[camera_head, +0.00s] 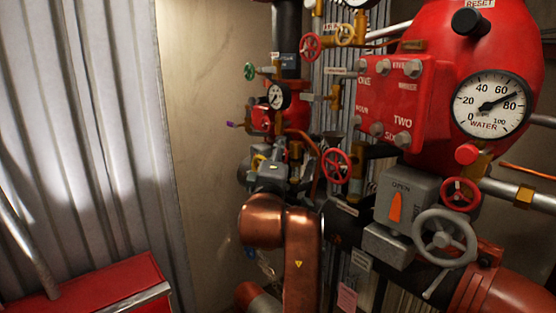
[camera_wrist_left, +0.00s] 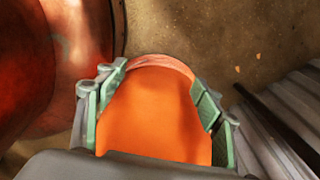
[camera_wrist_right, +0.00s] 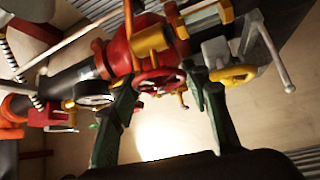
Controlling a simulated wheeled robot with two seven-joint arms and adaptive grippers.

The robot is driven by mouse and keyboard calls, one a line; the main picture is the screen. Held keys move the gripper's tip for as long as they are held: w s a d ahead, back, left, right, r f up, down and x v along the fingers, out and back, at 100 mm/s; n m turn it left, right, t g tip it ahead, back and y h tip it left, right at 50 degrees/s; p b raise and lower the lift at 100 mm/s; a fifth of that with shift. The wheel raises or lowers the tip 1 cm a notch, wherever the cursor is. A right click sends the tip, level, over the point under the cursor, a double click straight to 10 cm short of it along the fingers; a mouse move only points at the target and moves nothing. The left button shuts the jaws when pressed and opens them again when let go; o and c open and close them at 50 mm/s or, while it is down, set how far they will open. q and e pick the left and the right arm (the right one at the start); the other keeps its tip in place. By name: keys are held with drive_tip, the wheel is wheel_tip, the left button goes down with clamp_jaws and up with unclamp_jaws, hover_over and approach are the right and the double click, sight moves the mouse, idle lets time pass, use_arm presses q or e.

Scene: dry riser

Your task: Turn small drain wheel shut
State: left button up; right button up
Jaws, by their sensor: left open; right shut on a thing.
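A small red handwheel (camera_wrist_right: 172,76) shows in the right wrist view, between the fingers of my right gripper (camera_wrist_right: 161,86). The gripper is shut on it, with a green-padded finger on each side of the rim. In the head view my copper-coloured right arm reaches up to the pipework, and the held wheel is hidden or too small to pick out. My left gripper (camera_wrist_left: 160,90) is open in the left wrist view. A smooth orange surface shows between its fingers; I cannot tell what it is. The left gripper is outside the head view.
Other handwheels crowd the pipework: a red one (camera_head: 336,164), a grey one (camera_head: 445,233) and a green one (camera_head: 250,71). A large water gauge (camera_head: 491,104) is at the right. A red box (camera_head: 100,285) stands at lower left, by the corrugated wall.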

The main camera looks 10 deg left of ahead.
idle(0.4)
drive_tip(key=o, duration=0.9)
drive_tip(key=s, duration=0.4)
drive_tip(key=s+f, duration=0.1)
drive_tip(key=s, duration=0.3)
drive_tip(key=s+f, duration=0.1)
drive_tip(key=s, duration=0.2)
drive_tip(key=shift+s+a, duration=0.1)
drive_tip(key=shift+s, duration=0.3)
drive_tip(key=shift+r, duration=0.1)
